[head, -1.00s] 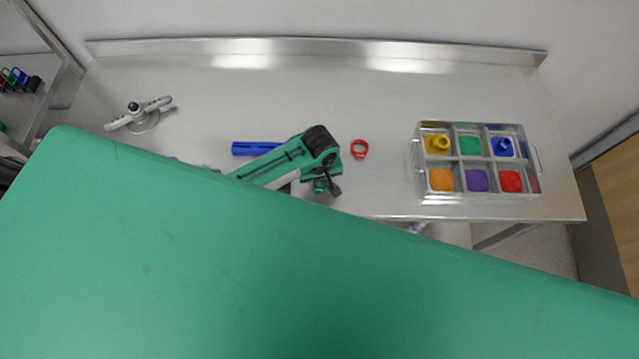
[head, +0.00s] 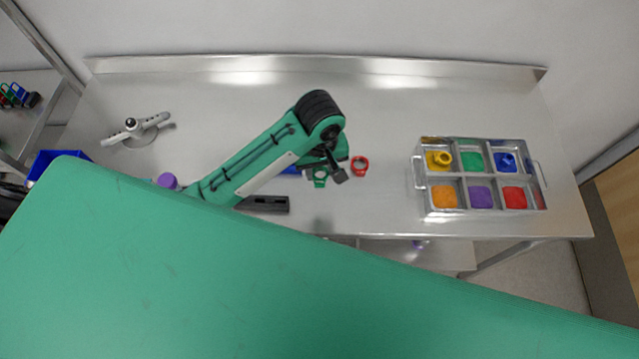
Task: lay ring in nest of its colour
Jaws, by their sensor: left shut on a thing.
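My left gripper (head: 326,173) is shut on a green ring (head: 320,183), which hangs at its fingertips over the metal table. A red ring (head: 360,164) is just to the right of the gripper. A metal tray (head: 418,197) with six coloured nests is at the right. In its back row, a yellow ring (head: 440,159) and a blue ring (head: 507,161) sit in the left and right compartments; the green nest (head: 472,161) between them is empty. The front row has empty orange (head: 444,197), purple (head: 481,197) and red (head: 514,197) nests. My right gripper is not in view.
A grey handled tool (head: 140,131) lies at the table's back left. A purple object (head: 167,181) and a dark slotted bar (head: 265,203) are partly hidden near my arm. A blue bin (head: 53,161) is at far left. The table between red ring and tray is clear.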

